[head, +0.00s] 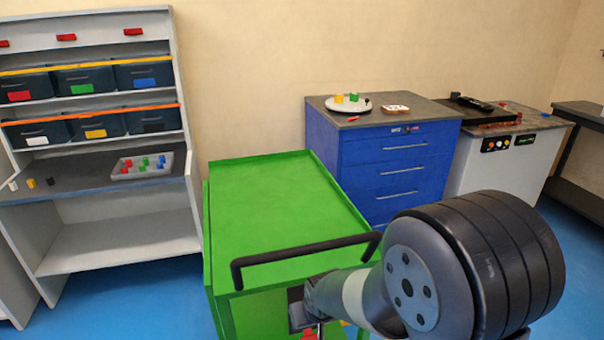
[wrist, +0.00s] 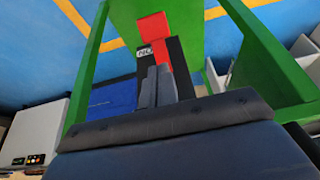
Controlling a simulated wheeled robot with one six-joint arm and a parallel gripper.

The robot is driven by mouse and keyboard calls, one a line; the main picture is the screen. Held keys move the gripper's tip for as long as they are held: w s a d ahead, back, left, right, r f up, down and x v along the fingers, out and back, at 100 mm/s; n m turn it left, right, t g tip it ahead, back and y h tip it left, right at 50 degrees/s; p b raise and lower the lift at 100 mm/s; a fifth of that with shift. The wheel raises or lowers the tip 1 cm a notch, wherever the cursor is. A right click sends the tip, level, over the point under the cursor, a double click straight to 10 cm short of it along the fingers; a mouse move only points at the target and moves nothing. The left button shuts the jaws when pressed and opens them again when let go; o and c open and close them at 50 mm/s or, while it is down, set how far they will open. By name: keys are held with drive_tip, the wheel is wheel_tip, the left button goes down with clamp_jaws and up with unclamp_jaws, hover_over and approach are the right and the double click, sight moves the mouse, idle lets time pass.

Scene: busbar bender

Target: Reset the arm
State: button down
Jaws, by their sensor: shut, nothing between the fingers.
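My arm reaches from the lower right of the head view down to the near end of the green cart (head: 275,205). My gripper (wrist: 158,85) shows in the wrist view with its two grey fingers together and nothing between them. In the head view its end is low by the cart's black handle and mostly hidden by the frame edge and my arm. Beyond the fingers in the wrist view are a red block-like part (wrist: 152,27) and a black part with a white label (wrist: 145,52). I cannot tell whether the fingers touch them.
A grey shelf (head: 90,190) with bins and a tray (head: 125,172) of coloured pieces stands left. A blue drawer cabinet (head: 385,165) with a round plate (head: 345,108) stands behind the cart. A white-fronted machine (head: 500,165) is right of it. The cart top is bare.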

drive_tip(key=g+p, duration=0.1)
drive_tip(key=p, duration=0.1)
drive_tip(key=w+r+p, duration=0.1)
drive_tip(key=p, duration=0.1)
drive_tip(key=shift+w+a+r+g, duration=0.15)
drive_tip(key=shift+a+r+g, duration=0.1)
drive_tip(key=shift+g, duration=0.15)
drive_tip(key=shift+w+h+p, duration=0.1)
drive_tip(key=shift+h+p, duration=0.2)
drive_tip(key=shift+p, duration=0.1)
drive_tip(key=shift+d, duration=0.1)
